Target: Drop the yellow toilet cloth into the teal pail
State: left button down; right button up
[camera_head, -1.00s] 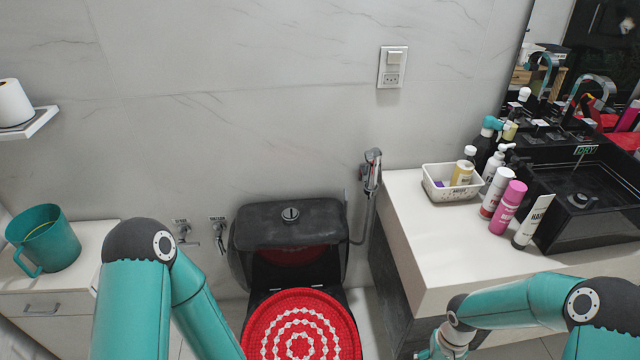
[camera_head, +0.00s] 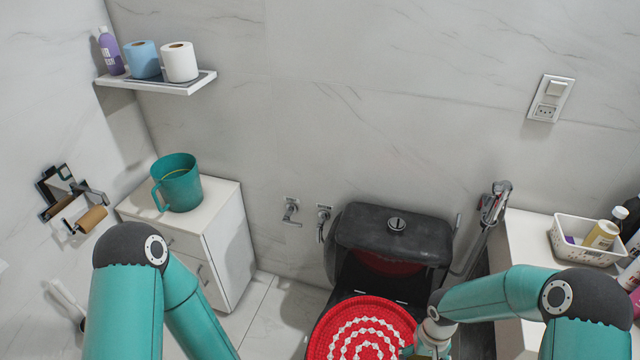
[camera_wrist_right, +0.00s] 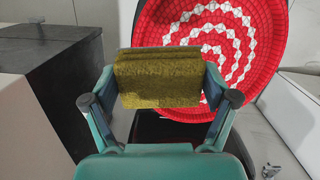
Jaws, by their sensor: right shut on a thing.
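The teal pail (camera_head: 180,188) stands upright on a white cabinet at the left of the head view, its handle toward the left. The yellow toilet cloth (camera_wrist_right: 158,88) is a folded, olive-yellow pad in the right wrist view. My right gripper (camera_wrist_right: 160,80) is shut on it, with one finger at each side. In the head view the right gripper (camera_head: 430,346) is partly visible at the bottom, beside the red toilet lid cover and far to the right of the pail. The cloth cannot be made out there. My left gripper is below the picture; only its arm shows.
The toilet with its red and white round cover (camera_head: 362,335) and black tank (camera_head: 392,235) stands between the right gripper and the white cabinet (camera_head: 225,235). A wall shelf (camera_head: 190,86) with rolls hangs above the pail. A counter with a basket (camera_head: 580,250) is at right.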

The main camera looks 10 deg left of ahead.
aim_at(156, 173)
jog(key=z, duration=1.4)
jog(key=i, duration=0.1)
jog(key=u, duration=2.6)
